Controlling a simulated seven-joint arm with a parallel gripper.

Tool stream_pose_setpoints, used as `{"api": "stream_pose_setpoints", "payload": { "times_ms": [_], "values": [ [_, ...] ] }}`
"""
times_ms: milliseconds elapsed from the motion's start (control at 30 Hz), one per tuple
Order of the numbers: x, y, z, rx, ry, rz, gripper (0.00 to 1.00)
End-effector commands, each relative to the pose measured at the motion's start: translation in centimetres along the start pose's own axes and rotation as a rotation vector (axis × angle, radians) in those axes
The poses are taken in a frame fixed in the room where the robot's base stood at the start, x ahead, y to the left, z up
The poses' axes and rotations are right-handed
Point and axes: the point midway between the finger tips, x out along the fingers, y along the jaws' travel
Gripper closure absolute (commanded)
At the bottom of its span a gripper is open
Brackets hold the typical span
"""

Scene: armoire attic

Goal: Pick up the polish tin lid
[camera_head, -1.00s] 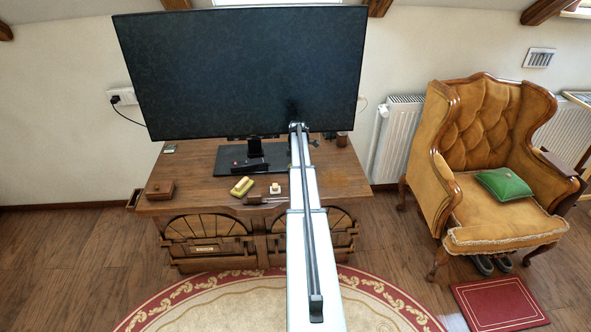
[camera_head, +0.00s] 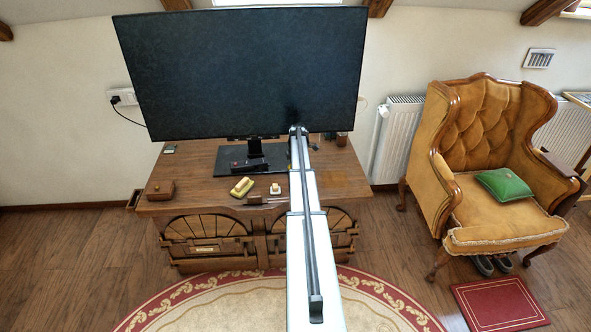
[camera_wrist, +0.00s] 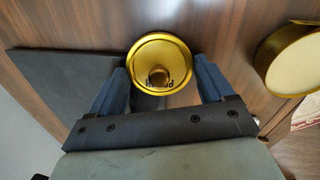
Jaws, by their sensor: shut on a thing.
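The wooden desk (camera_head: 215,170) carries a large monitor (camera_head: 240,75) on a dark stand base (camera_head: 229,158). An armchair (camera_head: 480,150) stands at the right.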

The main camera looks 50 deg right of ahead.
Motion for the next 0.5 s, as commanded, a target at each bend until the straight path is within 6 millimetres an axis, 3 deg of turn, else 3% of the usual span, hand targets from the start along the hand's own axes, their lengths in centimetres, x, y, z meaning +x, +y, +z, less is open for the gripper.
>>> {"api": "stream_pose_setpoints", "payload": {
  "times_ms": [233,500],
  "values": [
    [-0.9,0.2,0.0,0.0,0.0,0.001,0.48],
    [-5.3,0.8,0.0,0.0,0.0,0.001,0.48]
  ]
}}
